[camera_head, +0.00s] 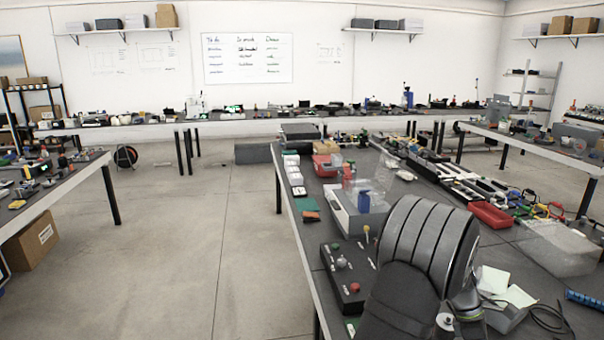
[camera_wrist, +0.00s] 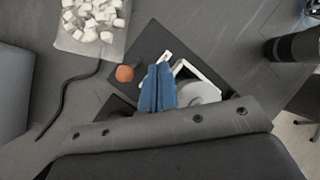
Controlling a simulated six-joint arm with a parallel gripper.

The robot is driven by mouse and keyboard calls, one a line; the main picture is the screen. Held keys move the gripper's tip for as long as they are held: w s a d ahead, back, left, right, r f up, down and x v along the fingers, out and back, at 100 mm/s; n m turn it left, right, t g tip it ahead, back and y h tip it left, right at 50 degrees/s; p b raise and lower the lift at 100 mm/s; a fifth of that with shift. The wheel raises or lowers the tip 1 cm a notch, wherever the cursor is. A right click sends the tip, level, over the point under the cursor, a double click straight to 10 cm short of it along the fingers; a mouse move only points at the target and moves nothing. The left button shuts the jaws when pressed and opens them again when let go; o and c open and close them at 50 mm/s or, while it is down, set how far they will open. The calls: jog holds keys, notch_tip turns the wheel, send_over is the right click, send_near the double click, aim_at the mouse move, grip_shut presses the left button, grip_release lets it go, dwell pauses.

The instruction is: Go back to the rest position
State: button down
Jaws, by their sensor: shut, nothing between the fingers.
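My gripper (camera_wrist: 158,88) shows in the wrist view as two blue fingers pressed together, shut with nothing between them. It is over a dark panel (camera_wrist: 150,42) that carries an orange-red knob (camera_wrist: 124,73) to the left of the fingers. A white-framed part with a round grey disc (camera_wrist: 200,91) is just right of the fingers, partly hidden by my gripper's body. I cannot tell the height of the fingertips above the panel. In the head view my grey arm stands at the front right over the workbench (camera_head: 312,228), and the fingers cannot be made out there.
In the wrist view a clear bag of white pieces (camera_wrist: 92,20) lies at upper left, a black cable (camera_wrist: 68,95) below it and a dark cylinder (camera_wrist: 292,47) at right. In the head view a black control box (camera_head: 345,272) and red tray (camera_head: 489,215) flank my arm.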

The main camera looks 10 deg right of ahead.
jog(key=shift+s+d+f+t, duration=0.4)
jog(key=shift+s+f+t, duration=0.4)
jog(key=shift+s, duration=0.05)
jog(key=shift+s+d+f+t, duration=0.35)
jog(key=shift+s+f+t, duration=0.4)
jog(key=shift+s+t, duration=0.1)
